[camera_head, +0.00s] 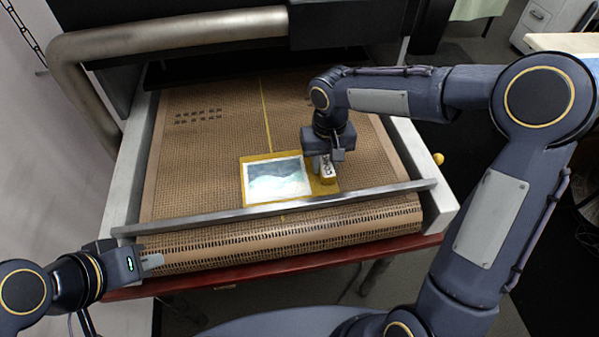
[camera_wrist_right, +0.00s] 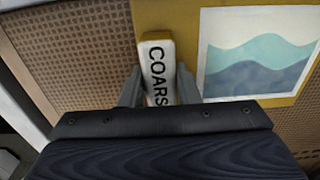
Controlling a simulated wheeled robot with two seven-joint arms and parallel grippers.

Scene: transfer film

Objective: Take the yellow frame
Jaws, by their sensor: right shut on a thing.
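The yellow frame (camera_head: 247,158) lies on the brown mesh belt, near the metal crossbar. It surrounds a pale picture of blue-green waves. A handle block (camera_head: 327,168) with a white top and yellow sides stands on its right border. In the right wrist view, the block (camera_wrist_right: 158,50) shows the letters "COARS", and the frame (camera_wrist_right: 185,18) lies beneath it. My right gripper (camera_wrist_right: 158,88) is shut on this block, with a finger on each side. My left gripper (camera_head: 152,262) is at the lower left, away from the frame. Its finger gap is not clear.
The mesh belt (camera_head: 200,180) runs between pale side rails. A metal crossbar (camera_head: 280,207) spans it just in front of the frame. A thick metal pipe (camera_head: 170,38) crosses the back. A yellow knob (camera_head: 438,158) is on the right. The belt's left part is clear.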

